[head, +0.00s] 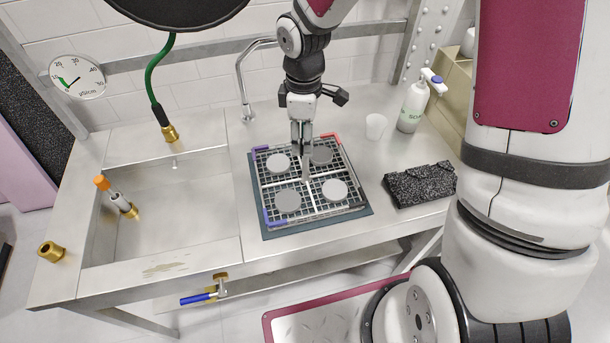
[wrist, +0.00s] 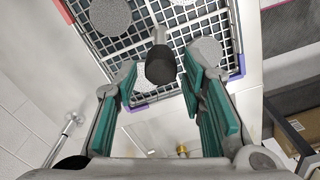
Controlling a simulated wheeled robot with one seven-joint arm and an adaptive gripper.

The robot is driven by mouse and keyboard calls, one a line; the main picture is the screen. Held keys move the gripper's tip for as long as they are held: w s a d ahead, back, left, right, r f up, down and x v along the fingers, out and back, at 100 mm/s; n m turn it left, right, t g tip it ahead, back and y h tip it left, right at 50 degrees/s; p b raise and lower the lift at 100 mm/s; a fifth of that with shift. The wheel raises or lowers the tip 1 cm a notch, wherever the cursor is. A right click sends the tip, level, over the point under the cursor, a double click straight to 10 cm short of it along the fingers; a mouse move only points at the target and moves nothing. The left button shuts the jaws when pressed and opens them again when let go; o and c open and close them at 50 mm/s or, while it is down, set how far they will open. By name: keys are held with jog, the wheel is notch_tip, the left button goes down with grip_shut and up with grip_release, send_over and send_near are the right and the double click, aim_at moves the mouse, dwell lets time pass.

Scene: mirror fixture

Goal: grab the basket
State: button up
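The basket (head: 313,205) is a square wire grid with coloured corner pieces, holding several round grey discs. It lies on a dark mat on the steel counter, right of the sink. A post with a dark knob (wrist: 160,66) rises from its middle; in the head view the post's lower part (head: 306,170) shows under my gripper. My gripper (head: 301,143) points down above the basket's centre. In the wrist view my gripper (wrist: 160,80) is open, its green-padded fingers on either side of the knob, with a gap at both sides. The knob's top is hidden in the head view.
The sink (head: 165,215) is at left, with a faucet (head: 243,85) behind the basket. A black speckled block (head: 420,184), a white cup (head: 376,126) and a soap bottle (head: 412,106) stand right of it. A green hose (head: 155,80) hangs over the sink.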

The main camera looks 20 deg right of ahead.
aim_at(306, 158)
jog(key=f, duration=0.7)
jog(key=shift+s+d+f, duration=0.15)
jog(key=shift+d, duration=0.05)
grip_shut()
